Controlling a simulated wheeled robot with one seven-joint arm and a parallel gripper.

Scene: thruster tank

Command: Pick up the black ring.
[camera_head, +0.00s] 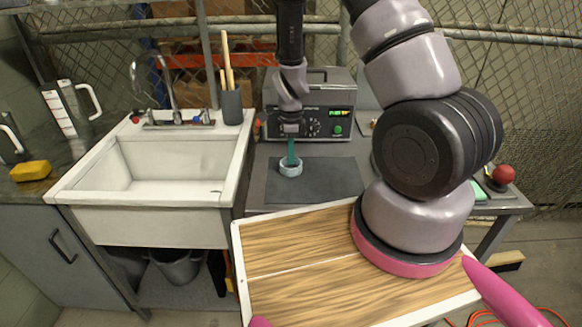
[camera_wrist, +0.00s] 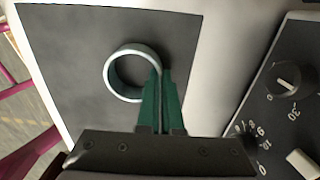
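The ring (camera_head: 291,167) looks pale grey-teal, not black. It is at the dark mat (camera_head: 330,181) on the bench; I cannot tell whether it touches the mat or is slightly above it. My gripper (camera_head: 291,158) points down at the ring with green fingers. In the wrist view, the ring (camera_wrist: 112,82) shows its round opening, and my gripper (camera_wrist: 160,80) has its fingers close together on either side of the ring's right wall, one inside and one outside. They appear closed on that wall. The fingers hide part of the ring's lower right.
A grey machine with knobs (camera_head: 312,115) stands right behind the ring. A white sink (camera_head: 150,215) is at the left, with a dark cup of sticks (camera_head: 232,106) on its back corner. A red knob (camera_head: 503,174) is at the right. The mat around the ring is clear.

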